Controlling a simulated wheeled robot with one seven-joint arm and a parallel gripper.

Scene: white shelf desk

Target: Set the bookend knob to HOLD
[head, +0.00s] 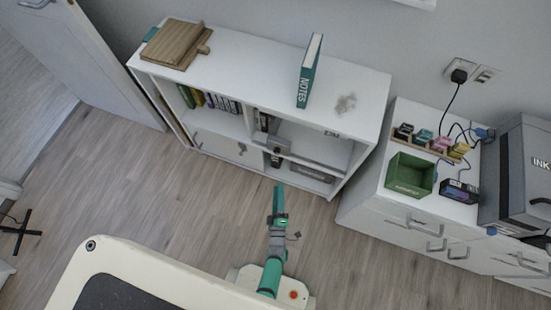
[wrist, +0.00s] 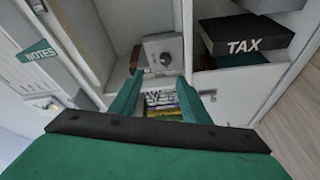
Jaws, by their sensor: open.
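A grey bookend (wrist: 160,48) with a round knob (wrist: 165,59) on its face stands in a shelf compartment in the wrist view, just beyond my fingertips. Any marking around the knob, and so its setting, is too small to read. In the head view a small grey block (head: 279,147) in the shelf's middle looks like the same bookend. My gripper (wrist: 158,85) has green fingers, which are apart with nothing held between them. The knob lies ahead of the gap, not touched as far as I can see. In the head view my gripper (head: 279,198) is in front of the shelf.
The white shelf (head: 230,62) has dividers around the compartment. A dark TAX box (wrist: 246,38) lies beside the bookend. A green NOTES book (head: 309,72) and a wooden board (head: 175,45) are on top. A drawer unit (head: 385,208) stands at the right; the floor in front is clear.

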